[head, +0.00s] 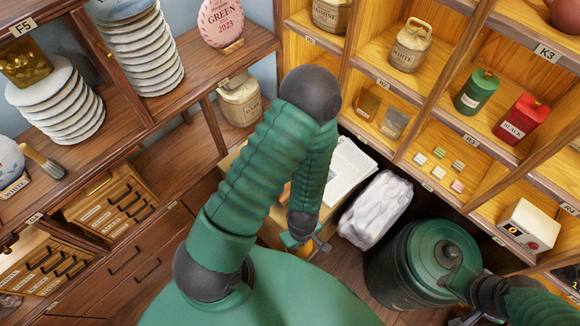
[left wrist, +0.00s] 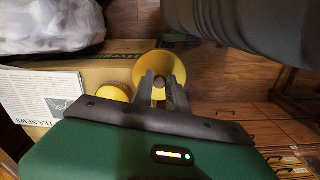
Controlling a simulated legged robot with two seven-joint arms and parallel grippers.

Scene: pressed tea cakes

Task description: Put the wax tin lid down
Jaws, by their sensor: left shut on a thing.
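In the left wrist view my left gripper (left wrist: 160,88) is shut on the small dark knob of a round yellow lid (left wrist: 152,61), probably the wax tin lid. A second round yellow thing (left wrist: 115,92), maybe the tin, stands just left of it, partly hidden by my gripper. Both appear over or on a cardboard box (left wrist: 125,54). In the head view my left gripper (head: 304,243) is low at the centre, mostly hidden by its arm. My right gripper (head: 456,282) is at the lower right beside the green bin; its fingers are not clear.
A green lidded bin (head: 405,275) stands to the right. Shelves with tins and jars (head: 408,48) rise behind; wooden drawers (head: 140,255) are at the left.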

